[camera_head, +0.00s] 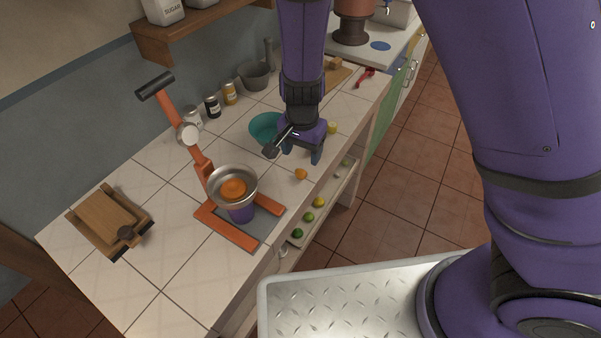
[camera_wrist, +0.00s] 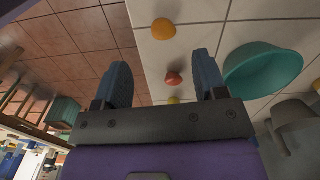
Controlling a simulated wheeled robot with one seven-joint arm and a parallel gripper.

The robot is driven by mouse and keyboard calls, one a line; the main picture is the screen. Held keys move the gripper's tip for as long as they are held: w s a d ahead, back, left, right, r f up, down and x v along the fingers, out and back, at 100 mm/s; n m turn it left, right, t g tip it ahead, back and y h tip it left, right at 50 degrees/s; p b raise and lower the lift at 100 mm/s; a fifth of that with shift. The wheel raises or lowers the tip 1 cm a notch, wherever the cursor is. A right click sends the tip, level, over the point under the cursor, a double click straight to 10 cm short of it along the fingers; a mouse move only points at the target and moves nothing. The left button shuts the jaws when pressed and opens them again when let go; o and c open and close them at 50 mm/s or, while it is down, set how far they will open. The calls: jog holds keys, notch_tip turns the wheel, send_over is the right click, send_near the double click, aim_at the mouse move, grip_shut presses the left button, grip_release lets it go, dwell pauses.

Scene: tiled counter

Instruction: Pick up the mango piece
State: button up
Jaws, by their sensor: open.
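An orange-yellow rounded piece (camera_head: 301,174), which looks like the mango piece, lies on the tiled counter near its front edge. It also shows in the wrist view (camera_wrist: 163,28), at the top and beyond the fingertips. My gripper (camera_head: 302,155) points down above the counter, just behind this piece in the head view. In the wrist view, my gripper (camera_wrist: 162,64) is open with nothing held. A red piece (camera_wrist: 173,78) and a yellow piece (camera_wrist: 173,100) show in the gap between the fingers. The yellow piece also shows right of the gripper (camera_head: 332,127). The red one is hidden in the head view.
A teal bowl (camera_head: 264,127) stands beside my gripper; it also shows in the wrist view (camera_wrist: 263,70). An orange juicer (camera_head: 232,238) with a metal bowl (camera_head: 233,173) stands nearer. A wooden board (camera_head: 104,217) lies at left. Several fruits sit on a shelf below the counter edge.

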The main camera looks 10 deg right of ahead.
aim_at(301, 170)
jog(key=shift+w+a+f, duration=0.1)
jog(key=shift+w+f, duration=0.05)
jog(key=shift+f, duration=1.65)
jog(key=shift+w+f, duration=0.1)
jog(key=shift+f, duration=1.7)
jog(key=c, duration=1)
